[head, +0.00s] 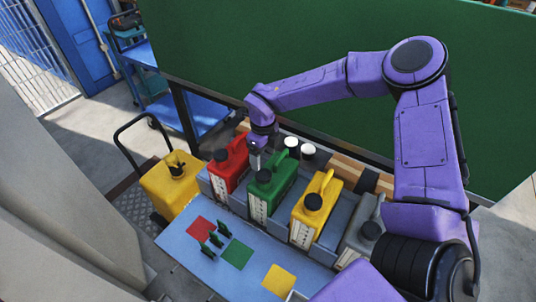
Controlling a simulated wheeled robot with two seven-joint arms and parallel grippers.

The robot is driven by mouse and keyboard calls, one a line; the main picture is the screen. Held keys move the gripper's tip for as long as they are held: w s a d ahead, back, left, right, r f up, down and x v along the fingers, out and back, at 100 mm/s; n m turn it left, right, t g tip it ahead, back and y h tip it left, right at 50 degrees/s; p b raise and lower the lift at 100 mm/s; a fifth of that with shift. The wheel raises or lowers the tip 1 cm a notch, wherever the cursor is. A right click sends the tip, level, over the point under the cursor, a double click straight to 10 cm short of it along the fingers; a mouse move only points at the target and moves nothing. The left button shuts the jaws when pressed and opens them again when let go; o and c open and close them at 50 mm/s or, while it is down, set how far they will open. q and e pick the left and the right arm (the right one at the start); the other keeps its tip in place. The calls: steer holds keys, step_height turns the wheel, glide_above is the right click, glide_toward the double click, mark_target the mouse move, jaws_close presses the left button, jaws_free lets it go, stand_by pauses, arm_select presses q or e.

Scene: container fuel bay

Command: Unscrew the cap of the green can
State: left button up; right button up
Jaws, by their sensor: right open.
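The green can (271,196) stands upright in the row on the bench, between a red can and a yellow can. Its black cap (263,177) sits on top at the front left of the can. My right gripper (256,164) is open, pointing down just above and slightly left of the black cap. Its fingers are small in this view, and I cannot tell whether they touch the cap. My left gripper is not in view.
The red can (228,167) stands close on the left, the yellow can (316,206) on the right, with a grey can (362,240) beyond. A blue tabletop (172,235) in front carries coloured squares and small green pieces. A green wall (260,45) rises behind.

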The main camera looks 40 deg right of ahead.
mark_target(264, 173)
steer(key=shift+a+f+b, duration=0.1)
steer(key=shift+f+b, duration=0.25)
steer(key=shift+f, duration=0.25)
step_height(264, 173, down, 10)
steer(key=b, duration=0.7)
steer(key=shift+r, duration=0.2)
steer(key=shift+c, duration=0.4)
